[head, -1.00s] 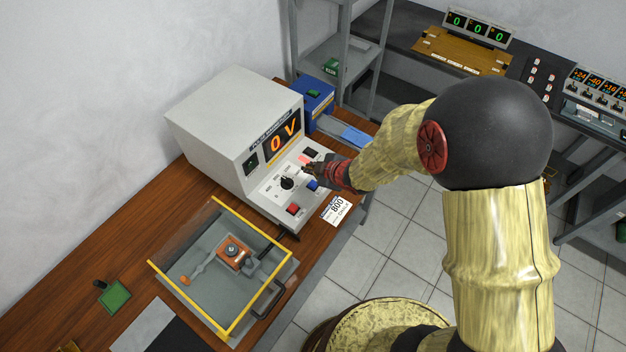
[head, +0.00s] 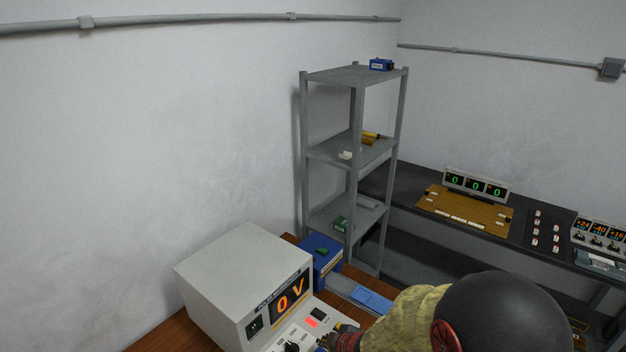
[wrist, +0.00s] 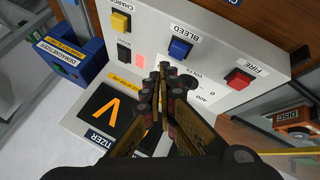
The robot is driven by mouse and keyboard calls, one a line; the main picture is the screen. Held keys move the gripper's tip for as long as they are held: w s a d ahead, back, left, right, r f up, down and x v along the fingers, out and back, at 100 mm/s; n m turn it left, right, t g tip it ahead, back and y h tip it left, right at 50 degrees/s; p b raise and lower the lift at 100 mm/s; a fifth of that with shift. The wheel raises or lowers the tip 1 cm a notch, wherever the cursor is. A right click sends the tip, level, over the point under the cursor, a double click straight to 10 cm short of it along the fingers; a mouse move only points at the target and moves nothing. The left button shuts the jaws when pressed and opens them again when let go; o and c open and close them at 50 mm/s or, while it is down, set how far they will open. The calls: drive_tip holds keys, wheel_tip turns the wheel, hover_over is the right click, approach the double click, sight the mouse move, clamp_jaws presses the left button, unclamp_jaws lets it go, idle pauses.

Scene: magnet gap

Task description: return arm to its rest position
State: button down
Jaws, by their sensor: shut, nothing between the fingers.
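My gripper (wrist: 168,78) is shut and empty in the wrist view. Its fingertips are over the control panel of the magnetizer (head: 245,275), a grey box with an orange "0 V" display. I cannot tell whether they touch the panel. In the head view the gripper (head: 332,341) shows only at the bottom edge, by the panel, with most of my arm cut off below. The wrist view shows a yellow CHARGE button (wrist: 121,22), a blue BLEED button (wrist: 180,48), a red FIRE button (wrist: 238,79) and a black knob (wrist: 191,82) partly behind the fingers.
A blue demagnetizer (head: 322,256) stands behind the magnetizer on the wooden bench (head: 165,334). A grey shelf rack (head: 352,148) rises behind it. A dark bench (head: 410,196) with a triple "0" display (head: 477,184) is at the right. The air above the magnetizer looks clear.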

drive_tip(key=s+d+r+m+g+h, duration=0.45)
drive_tip(key=s+d+m, duration=0.35)
drive_tip(key=s+d, duration=0.35)
drive_tip(key=s+d+r+m+t+b, duration=0.1)
drive_tip(key=s+r+m+b, duration=0.1)
drive_tip(key=s+r, duration=0.5)
drive_tip(key=s+d+r+m+t+b, duration=0.2)
drive_tip(key=s+r+m, duration=0.2)
drive_tip(key=r, duration=0.9)
drive_tip(key=s, duration=0.3)
drive_tip(key=shift+s+d+r+m+y+b, duration=0.15)
drive_tip(key=shift+s+r+m+y+b, duration=0.15)
drive_tip(key=shift+y+b, duration=0.05)
